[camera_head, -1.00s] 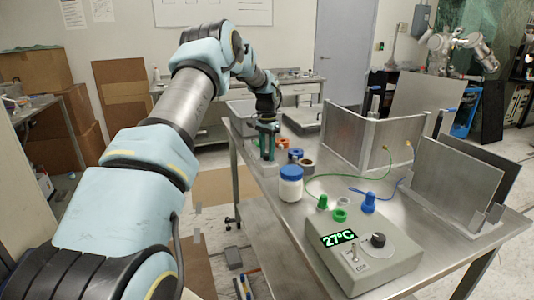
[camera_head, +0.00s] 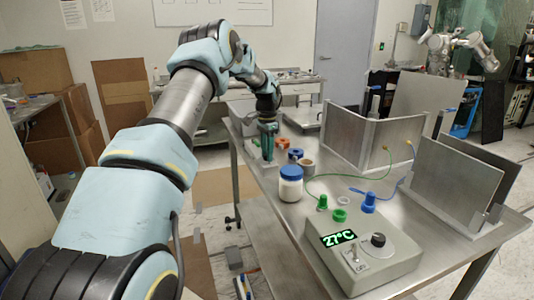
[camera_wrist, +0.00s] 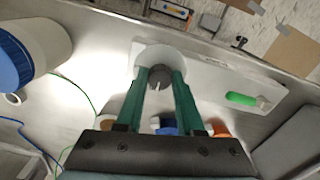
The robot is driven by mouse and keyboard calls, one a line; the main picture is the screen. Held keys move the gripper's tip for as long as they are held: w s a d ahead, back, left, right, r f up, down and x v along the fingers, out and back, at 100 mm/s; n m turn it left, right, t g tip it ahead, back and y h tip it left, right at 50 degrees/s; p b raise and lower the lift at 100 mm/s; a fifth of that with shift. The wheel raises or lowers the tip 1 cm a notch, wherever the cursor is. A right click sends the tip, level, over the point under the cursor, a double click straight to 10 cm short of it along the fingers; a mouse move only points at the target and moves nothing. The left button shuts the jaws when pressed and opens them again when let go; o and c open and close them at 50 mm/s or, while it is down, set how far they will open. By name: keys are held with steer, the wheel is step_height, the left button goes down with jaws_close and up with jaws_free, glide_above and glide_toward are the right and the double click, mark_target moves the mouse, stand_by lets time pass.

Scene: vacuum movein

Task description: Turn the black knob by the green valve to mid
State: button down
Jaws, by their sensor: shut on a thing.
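In the wrist view, a dark round knob (camera_wrist: 160,76) with a pale pointer mark sits on a white plate (camera_wrist: 205,72). The green valve handle (camera_wrist: 246,99) lies to its right on the same plate. My gripper (camera_wrist: 163,73) has its two teal fingers on either side of the knob and is shut on it. In the head view, my gripper (camera_head: 267,150) points down at the far left end of the metal table (camera_head: 300,215). The fingers and arm hide the knob and the valve there.
A blue-lidded jar (camera_head: 290,187) and several small coloured rings stand close to my gripper. A grey control box (camera_head: 375,262) reads 27°C and has another black knob (camera_head: 378,240). Metal panels (camera_head: 390,140) stand at the back right.

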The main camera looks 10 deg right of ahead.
steer(key=c, duration=0.5)
jaws_free()
step_height(320, 180, up, 11)
steer(key=b, duration=0.2)
steer(key=shift+f+b, duration=0.1)
steer(key=shift+b, duration=0.25)
steer(key=s+a+f+n, duration=0.2)
steer(key=s+a+n, duration=0.2)
steer(key=s+a, duration=0.4)
steer(key=s+a+f+n+t, duration=0.1)
steer(key=s+a+n, duration=0.3)
steer(key=s+a, duration=0.5)
steer(key=s+a+f+n, duration=0.2)
steer(key=s+a+n, duration=0.3)
steer(key=s, duration=1)
steer(key=shift+s+a+f+t, duration=0.1)
steer(key=shift+a+f+t, duration=0.1)
steer(key=shift+a, duration=0.75)
steer(key=shift+s+a+f+t, duration=0.1)
steer(key=shift+a+f, duration=0.05)
steer(key=shift+a, duration=0.8)
